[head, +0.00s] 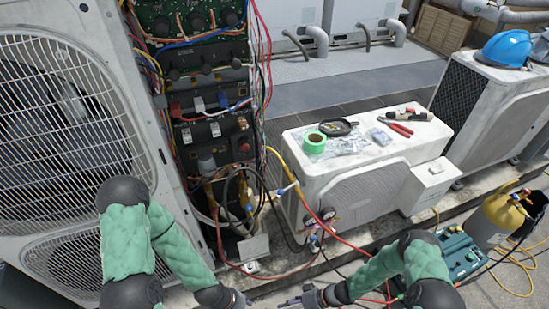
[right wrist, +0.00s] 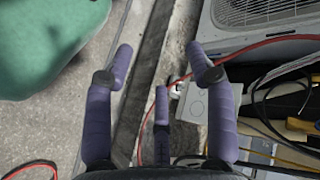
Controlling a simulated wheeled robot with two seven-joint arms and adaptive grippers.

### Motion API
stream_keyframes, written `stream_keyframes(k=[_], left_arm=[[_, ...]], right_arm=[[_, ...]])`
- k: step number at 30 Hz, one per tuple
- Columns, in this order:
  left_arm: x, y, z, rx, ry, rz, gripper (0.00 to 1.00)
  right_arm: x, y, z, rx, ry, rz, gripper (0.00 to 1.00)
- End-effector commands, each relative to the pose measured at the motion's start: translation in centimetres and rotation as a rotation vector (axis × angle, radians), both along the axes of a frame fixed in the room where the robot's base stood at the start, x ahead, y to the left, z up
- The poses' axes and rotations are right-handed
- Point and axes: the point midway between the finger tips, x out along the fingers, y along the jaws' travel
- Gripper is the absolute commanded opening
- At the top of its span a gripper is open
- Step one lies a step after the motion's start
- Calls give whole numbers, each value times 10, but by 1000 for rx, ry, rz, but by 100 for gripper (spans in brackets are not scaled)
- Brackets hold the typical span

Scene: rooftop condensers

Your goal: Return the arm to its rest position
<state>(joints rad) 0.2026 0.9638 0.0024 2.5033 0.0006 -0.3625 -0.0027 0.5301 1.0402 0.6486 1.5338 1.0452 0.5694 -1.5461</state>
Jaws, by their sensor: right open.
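My right arm, in a green padded sleeve, comes in from the lower right of the head view. Its gripper (head: 297,300) points left at the bottom edge, low in front of the open condenser. In the right wrist view this gripper (right wrist: 160,58) has its purple fingers spread, with nothing between them; concrete and a dark strip lie beyond. My left arm, also in green, reaches down from the left in the head view. Its gripper end (head: 236,299) is at the bottom edge, a short way left of the right gripper, and its fingers are not clearly seen.
The open condenser (head: 68,120) with wiring (head: 205,110) stands at left. Hoses and a gauge set (head: 318,225) hang beside the white unit (head: 350,190), which carries green tape (head: 314,143) and pliers (head: 398,130). A yellow cylinder (head: 497,222) and teal case (head: 460,256) stand right. A red hose (right wrist: 265,42) passes near my right fingers.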

Motion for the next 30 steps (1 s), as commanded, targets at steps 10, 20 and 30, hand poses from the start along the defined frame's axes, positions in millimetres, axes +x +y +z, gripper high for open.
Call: stream_keyframes(k=[10, 20, 30], left_arm=[[0, 0, 7, 0, 0, 0, 40], [0, 0, 12, 0, 0, 0, 40], [0, 0, 13, 0, 0, 0, 40]], right_arm=[[-54, -42, 39, -450, 191, 92, 56], [-41, -52, 97, -635, 55, -84, 56], [-35, -44, 119, -618, 7, -164, 56]])
